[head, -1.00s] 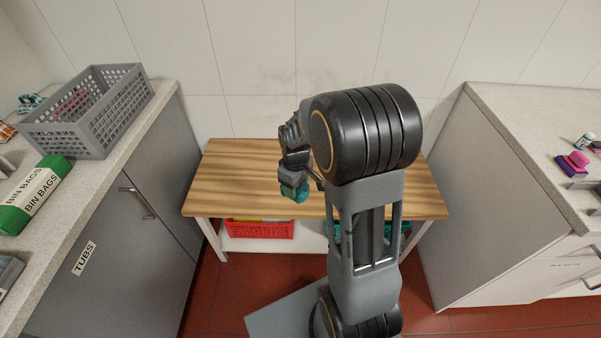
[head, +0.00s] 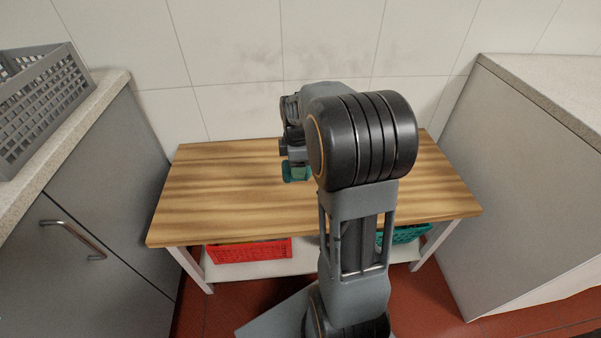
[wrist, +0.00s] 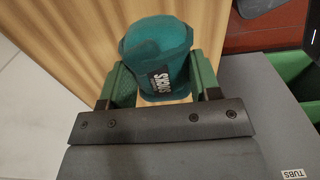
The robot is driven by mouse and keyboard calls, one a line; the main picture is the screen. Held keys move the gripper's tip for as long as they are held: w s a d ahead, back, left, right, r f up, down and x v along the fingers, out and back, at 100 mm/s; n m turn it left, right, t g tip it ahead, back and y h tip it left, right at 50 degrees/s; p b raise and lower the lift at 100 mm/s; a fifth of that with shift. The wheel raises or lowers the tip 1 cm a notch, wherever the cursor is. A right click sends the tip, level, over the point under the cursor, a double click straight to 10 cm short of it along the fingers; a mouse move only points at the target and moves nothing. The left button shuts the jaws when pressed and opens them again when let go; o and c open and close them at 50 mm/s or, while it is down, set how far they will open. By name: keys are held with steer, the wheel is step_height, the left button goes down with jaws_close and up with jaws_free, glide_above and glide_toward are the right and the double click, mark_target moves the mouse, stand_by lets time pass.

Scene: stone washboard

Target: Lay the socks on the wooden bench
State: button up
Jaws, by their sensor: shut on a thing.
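The wooden bench (head: 215,200) stands against the tiled wall, and its top also fills much of the wrist view (wrist: 55,45). My gripper (wrist: 163,85) is shut on a teal rolled bundle of socks (wrist: 158,45) with a dark label reading "SOCKS". In the head view the teal socks (head: 294,173) show just below my gripper, over the bench top left of my arm. My arm hides part of the bench. I cannot tell whether the socks touch the wood.
A grey perforated crate (head: 40,105) sits on the left counter (head: 95,100). A red basket (head: 248,251) and a teal basket (head: 402,234) are on the shelf under the bench. A right counter (head: 550,100) flanks it. The visible bench top is bare.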

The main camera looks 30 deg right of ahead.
steer(key=shift+w+d+f+b, duration=0.4)
steer(key=shift+w+d+f, duration=0.3)
steer(key=shift+w+f, duration=0.45)
steer(key=shift+w+d+f+b, duration=0.35)
steer(key=shift+w+d+f, duration=0.35)
steer(key=shift+w+f, duration=0.4)
steer(key=shift+w+d+f+b, duration=0.4)
steer(key=shift+w+d+f, duration=0.4)
steer(key=shift+f, duration=0.55)
steer(key=shift+w+f+b, duration=0.2)
steer(key=shift+f+b, duration=0.25)
steer(key=shift+f, duration=1.1)
steer(key=shift+f, duration=0.15)
steer(key=o, duration=1)
steer(key=shift+c, duration=0.2)
